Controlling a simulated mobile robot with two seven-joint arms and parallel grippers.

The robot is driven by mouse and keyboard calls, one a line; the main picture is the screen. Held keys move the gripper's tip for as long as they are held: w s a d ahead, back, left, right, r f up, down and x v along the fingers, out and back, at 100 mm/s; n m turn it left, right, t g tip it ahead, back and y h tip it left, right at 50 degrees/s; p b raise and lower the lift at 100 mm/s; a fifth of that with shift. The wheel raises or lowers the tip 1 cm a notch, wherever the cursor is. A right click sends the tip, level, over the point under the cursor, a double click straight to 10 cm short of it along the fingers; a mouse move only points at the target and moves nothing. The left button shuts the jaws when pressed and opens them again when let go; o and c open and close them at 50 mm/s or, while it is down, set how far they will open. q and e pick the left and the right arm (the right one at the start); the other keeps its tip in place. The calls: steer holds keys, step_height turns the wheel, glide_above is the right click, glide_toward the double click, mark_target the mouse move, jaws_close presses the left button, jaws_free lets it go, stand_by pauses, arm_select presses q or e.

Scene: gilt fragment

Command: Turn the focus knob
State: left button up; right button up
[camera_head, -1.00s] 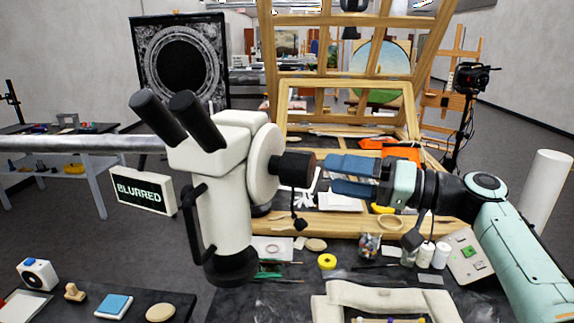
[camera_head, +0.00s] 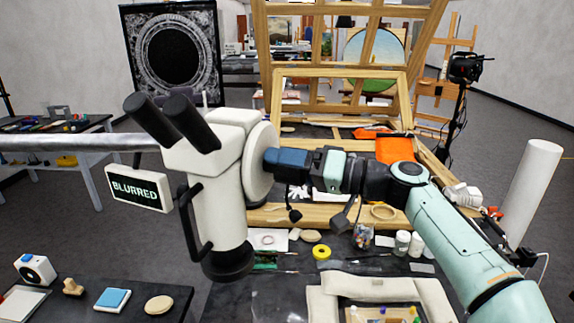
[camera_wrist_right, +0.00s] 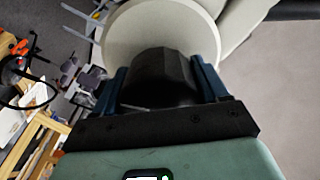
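In the right wrist view the fingers lie on either side of the knob, apart from each other. I cannot tell whether they press on it. In the head view the gripper hides most of the knob. A sign (camera_head: 138,189) beside the microscope reads BLURRED. My left gripper is not in view.
A wooden easel frame (camera_head: 340,75) stands behind. Jars (camera_head: 402,243), yellow tape (camera_head: 321,253) and a padded cream cushion (camera_head: 365,285) are on the table. A side table (camera_head: 180,300) at the lower left holds small items. A white roll (camera_head: 533,190) stands at the right.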

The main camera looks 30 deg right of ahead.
steer(key=shift+c, duration=1.1)
steer(key=shift+m, duration=0.3)
steer(key=shift+r+m, duration=0.1)
steer(key=shift+m, duration=1.1)
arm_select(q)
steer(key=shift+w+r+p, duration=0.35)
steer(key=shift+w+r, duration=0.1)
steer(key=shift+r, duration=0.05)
arm_select(e)
steer(key=shift+m, duration=1.5)
steer(key=o, duration=1)
